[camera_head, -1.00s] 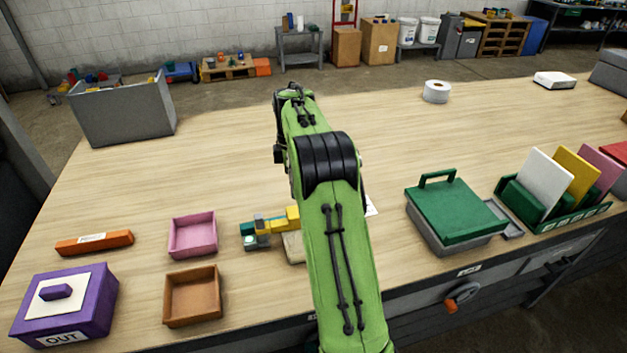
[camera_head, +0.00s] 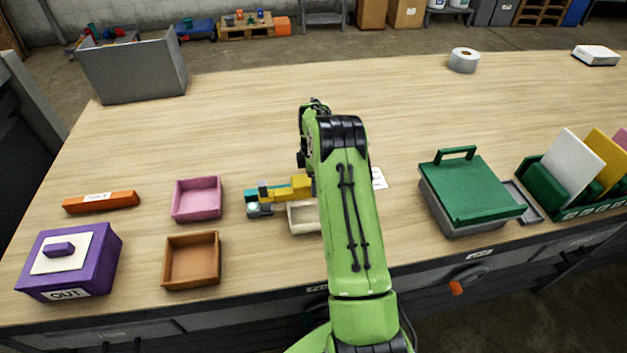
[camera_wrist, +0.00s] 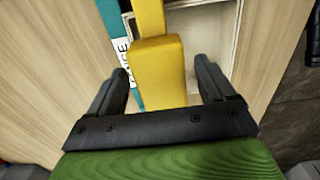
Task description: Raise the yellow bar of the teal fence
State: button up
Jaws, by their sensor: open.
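The teal fence (camera_head: 283,186) lies among small blocks left of my arm in the head view. Its teal strip with a printed label also shows in the wrist view (camera_wrist: 117,40). The yellow bar (camera_head: 300,187) reaches toward my arm, which hides its right end. In the wrist view the yellow bar (camera_wrist: 158,70) runs up from between the two black fingers of my gripper (camera_wrist: 162,68). The fingers are open, with a gap on each side of the bar. The head view hides my gripper behind the arm.
A pale open tray (camera_head: 304,218) sits just in front of the bar. Pink (camera_head: 197,200) and brown (camera_head: 192,261) trays stand to the left, beyond them a purple box (camera_head: 70,262). A green-lidded box (camera_head: 470,188) stands right.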

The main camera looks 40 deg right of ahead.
jog(key=shift+d+f, duration=0.1)
jog(key=shift+f, duration=0.3)
jog(key=shift+c, duration=0.3)
jog(key=shift+r, duration=0.1)
jog(key=c, duration=1.4)
jog(key=shift+o, duration=0.2)
notch_tip(320, 180, up, 4)
jog(key=shift+r+p, duration=0.1)
jog(key=shift+p, duration=1)
jog(key=shift+w, duration=0.15)
jog(key=o, duration=1.4)
